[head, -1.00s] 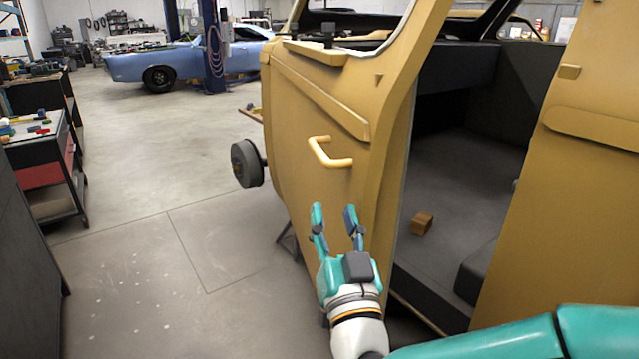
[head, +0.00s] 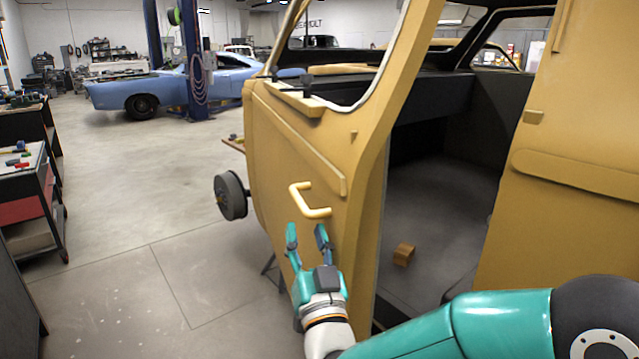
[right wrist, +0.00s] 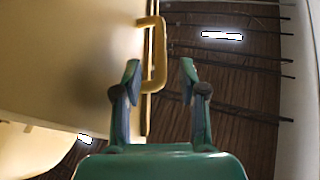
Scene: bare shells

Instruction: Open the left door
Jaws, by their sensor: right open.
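The left door (head: 315,160) is a yellow-tan vehicle door standing ajar, with the dark cabin showing to its right. Its pale yellow handle (head: 308,202) is a bent bar on the door's face. My right gripper (head: 306,232) is open and empty, just below the handle in the head view. In the right wrist view, the handle (right wrist: 158,55) shows beyond the fingertips, and its lower end appears between the fingers of the gripper (right wrist: 160,72), nearer the left one. I cannot tell whether they touch. My left gripper is not in view.
A wheel hub (head: 231,196) sticks out left of the door. A small brown block (head: 404,254) lies on the cabin floor. A tool cart (head: 28,200) stands at the far left. The concrete floor between cart and door is clear.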

